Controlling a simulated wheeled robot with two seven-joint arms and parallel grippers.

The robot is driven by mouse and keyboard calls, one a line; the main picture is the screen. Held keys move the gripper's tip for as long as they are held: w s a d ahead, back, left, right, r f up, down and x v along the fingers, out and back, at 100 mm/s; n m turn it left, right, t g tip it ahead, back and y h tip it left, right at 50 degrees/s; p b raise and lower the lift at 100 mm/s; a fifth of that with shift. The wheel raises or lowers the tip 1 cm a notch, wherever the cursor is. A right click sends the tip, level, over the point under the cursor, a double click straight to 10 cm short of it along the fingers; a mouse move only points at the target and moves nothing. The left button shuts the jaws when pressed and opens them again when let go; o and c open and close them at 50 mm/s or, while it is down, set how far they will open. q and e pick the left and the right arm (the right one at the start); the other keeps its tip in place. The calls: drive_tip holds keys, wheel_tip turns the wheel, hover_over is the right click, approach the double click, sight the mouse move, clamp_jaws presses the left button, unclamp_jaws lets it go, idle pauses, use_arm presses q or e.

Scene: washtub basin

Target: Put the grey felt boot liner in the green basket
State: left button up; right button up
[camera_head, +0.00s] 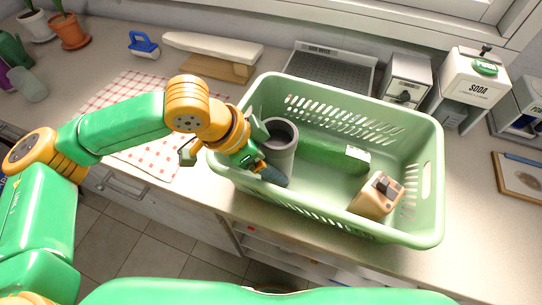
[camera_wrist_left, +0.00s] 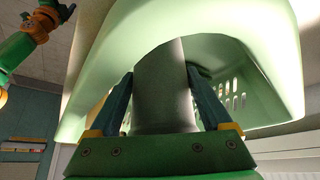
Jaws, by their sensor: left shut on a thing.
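The grey felt boot liner (camera_head: 283,152) is a dark, open-topped tube inside the outline of the green basket (camera_head: 432,205), at its left end. My left gripper (camera_head: 268,170) is shut on the liner. In the left wrist view the liner (camera_wrist_left: 165,85) stands between the two fingers of my left gripper (camera_wrist_left: 165,100), with the basket's pale green wall (camera_wrist_left: 100,75) behind it. Whether the liner touches the basket floor is hidden. My right gripper (camera_wrist_left: 60,12) shows small at the upper left of the left wrist view; its jaws are unclear.
A green box (camera_head: 330,155) and a tan block with dark squares (camera_head: 378,195) lie in the basket. A soda dispenser (camera_head: 468,90), a grey metal machine (camera_head: 405,80) and a ridged drainer (camera_head: 332,68) stand behind it. A checked cloth (camera_head: 112,92) lies to the left.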

use_arm(q)
drive_tip(key=o, duration=1.2)
drive_tip(key=shift+f, duration=0.1)
drive_tip(key=shift+o, duration=0.2)
drive_tip(key=shift+r, duration=0.2)
drive_tip(key=v, duration=1.2)
drive_tip(key=shift+f, duration=0.1)
